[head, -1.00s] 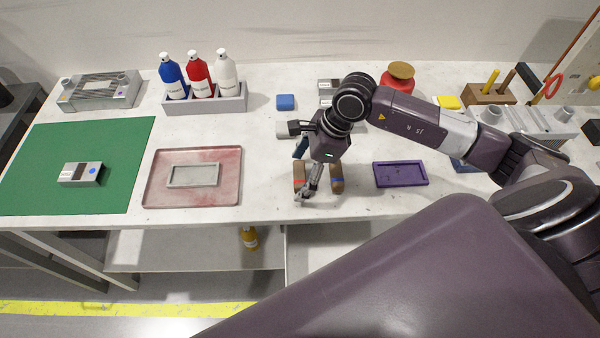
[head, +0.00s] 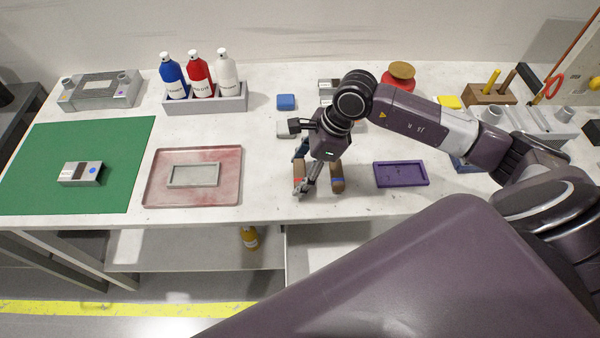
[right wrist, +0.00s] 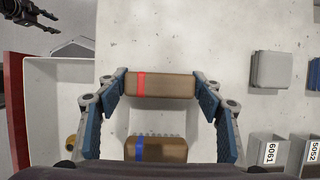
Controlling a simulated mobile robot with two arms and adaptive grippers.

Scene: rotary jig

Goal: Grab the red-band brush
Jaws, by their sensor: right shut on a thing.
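The red-band brush (right wrist: 164,85), a brown block with a red stripe, lies across between the fingertips in the right wrist view. My right gripper (right wrist: 160,86) is shut on it, with a blue-padded finger at each end. In the head view the brush (head: 299,172) is on the table near the front edge, partly hidden by my right gripper (head: 304,180). A blue-band brush (head: 337,178) lies beside it to the right, apart, and shows its bristles in the right wrist view (right wrist: 165,149). A dark gripper, seemingly my left (right wrist: 32,14), is cut off at the top left of that view.
A purple tray (head: 401,184) stands right of the brushes, and a pinkish tray (head: 155,190) with a grey plate stands to the left. Grey blocks marked 6061 (right wrist: 268,152) and 5052 stand behind. Bottles (head: 200,78) stand at the back left. Bare table lies left of the brushes.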

